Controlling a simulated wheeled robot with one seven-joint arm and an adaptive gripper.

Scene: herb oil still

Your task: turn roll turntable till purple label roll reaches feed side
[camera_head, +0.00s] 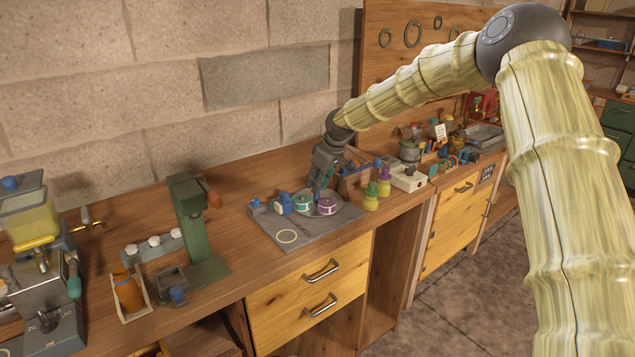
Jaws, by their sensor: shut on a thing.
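The roll turntable (340,209) is a small grey disc on a grey base plate (322,231) on the wooden bench. The purple label roll (327,206) is at the right of the front of the disc. A teal-green label roll (303,204) is beside it on the left. My gripper (318,191) points down from above, just behind and between these two rolls. It is shut on a part of the turntable; the fingertips are small and partly hidden, so the exact part held is unclear.
A pale ring (287,236) lies on the plate's front left. Blue parts (282,206) are at its left. Bottles with yellow bodies (370,198) and a white box (408,180) stand close on the right. A green press (197,232) stands left, with bare bench between.

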